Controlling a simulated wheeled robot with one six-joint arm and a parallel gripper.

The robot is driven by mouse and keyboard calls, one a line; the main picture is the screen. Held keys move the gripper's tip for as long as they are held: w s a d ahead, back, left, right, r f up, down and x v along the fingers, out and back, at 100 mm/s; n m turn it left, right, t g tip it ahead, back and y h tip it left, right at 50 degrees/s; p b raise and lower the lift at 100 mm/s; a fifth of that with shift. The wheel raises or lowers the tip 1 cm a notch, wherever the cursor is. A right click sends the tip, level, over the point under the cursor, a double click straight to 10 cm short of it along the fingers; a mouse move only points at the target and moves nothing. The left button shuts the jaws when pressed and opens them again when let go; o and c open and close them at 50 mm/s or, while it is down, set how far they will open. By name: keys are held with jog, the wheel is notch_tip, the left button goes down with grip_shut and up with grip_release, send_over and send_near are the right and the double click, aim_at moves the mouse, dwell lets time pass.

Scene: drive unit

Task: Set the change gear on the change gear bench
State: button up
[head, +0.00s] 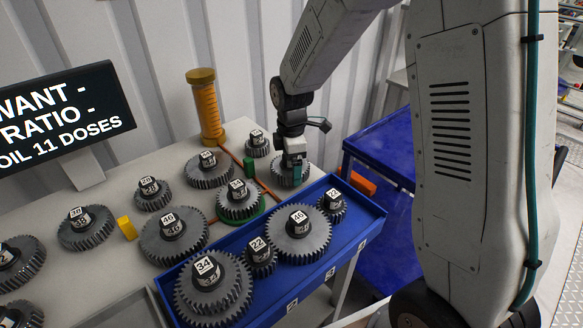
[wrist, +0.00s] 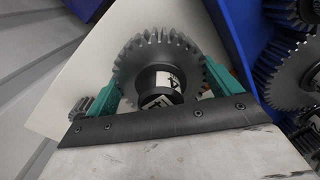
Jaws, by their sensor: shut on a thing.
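My gripper (head: 291,168) is at the back right of the pale bench (head: 112,205). The gear appears level, at or just above the bench top, close to the blue tray's back corner. I cannot tell whether it touches the bench. Its hub label is partly visible in the wrist view, but I cannot read it.
Several labelled gears stand on the bench, including a small one (head: 257,146) just left of my gripper. A blue tray (head: 368,213) of gears runs along the front. An orange cylinder (head: 208,108) stands behind, and a sign (head: 62,115) is at left.

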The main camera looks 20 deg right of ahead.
jog(key=shift+f, duration=0.75)
